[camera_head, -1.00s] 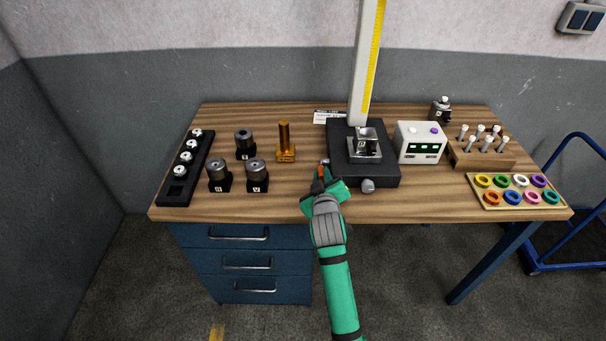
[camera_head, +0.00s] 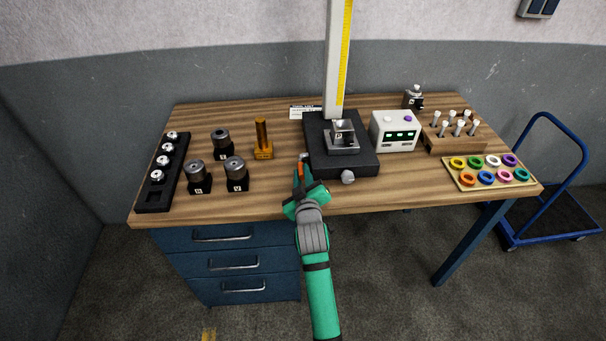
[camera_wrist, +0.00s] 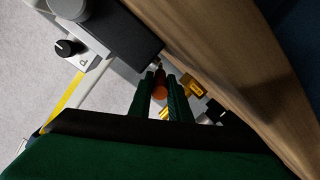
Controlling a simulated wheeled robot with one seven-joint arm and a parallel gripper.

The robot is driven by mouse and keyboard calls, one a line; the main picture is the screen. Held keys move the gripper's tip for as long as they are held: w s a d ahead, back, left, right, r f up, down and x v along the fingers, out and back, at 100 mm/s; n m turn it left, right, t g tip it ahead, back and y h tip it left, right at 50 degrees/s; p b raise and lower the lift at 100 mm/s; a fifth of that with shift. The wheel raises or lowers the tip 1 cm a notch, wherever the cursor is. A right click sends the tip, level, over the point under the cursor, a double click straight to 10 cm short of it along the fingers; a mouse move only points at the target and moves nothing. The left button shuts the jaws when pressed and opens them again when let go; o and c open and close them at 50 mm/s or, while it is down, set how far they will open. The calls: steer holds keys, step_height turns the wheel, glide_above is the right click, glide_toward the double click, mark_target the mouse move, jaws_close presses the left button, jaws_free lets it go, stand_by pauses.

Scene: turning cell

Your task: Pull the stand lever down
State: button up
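The stand has a black base (camera_head: 366,168) and a tall pale column with a yellow scale (camera_head: 338,60). Its lever is at the base's left side, and the lever's orange knob (camera_wrist: 160,92) shows between my two fingers in the wrist view. My gripper (camera_head: 301,166) is beside the base's left edge, low over the tabletop. In the wrist view my fingers (camera_wrist: 161,76) lie close against both sides of the knob and appear shut on it. The lever's arm is mostly hidden by my gripper.
Left of the stand are an amber post (camera_head: 263,140), several dark tool holders (camera_head: 235,176) and a black rack (camera_head: 155,195). Right of it are a white readout box (camera_head: 394,131), a wooden pin block (camera_head: 456,143) and a tray of coloured rings (camera_head: 456,180).

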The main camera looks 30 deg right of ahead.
steer(key=o, duration=0.4)
steer(key=shift+o, duration=0.2)
steer(key=shift+w+a, duration=0.1)
steer(key=shift+s+d, duration=0.2)
steer(key=shift+d, duration=0.1)
steer(key=shift+a+f, duration=0.1)
steer(key=shift+a, duration=0.05)
